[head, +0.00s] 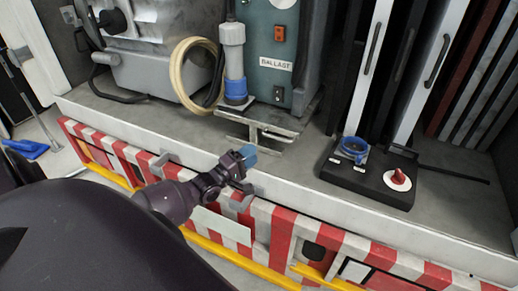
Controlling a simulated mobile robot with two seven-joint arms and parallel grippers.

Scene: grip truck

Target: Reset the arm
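My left arm comes in from the left, and my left gripper (245,170) hangs in front of the truck bed's front edge. Its two dark fingers with bluish tips stand apart, and I see nothing between them. A grey plug with a blue collar (233,62) stands upright behind it on the bed, beside the ballast box (276,50). A black box (372,178) with a blue socket (354,147) and a red knob (399,179) lies to the right on the bed. My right gripper is not in view.
The bed's white front edge (330,216) and red-white striped panel (283,232) run below the gripper. A coiled cream hose (180,70) hangs by the grey machine (160,65). Tall panels with handles stand at right. A blue tool head (25,148) lies at far left.

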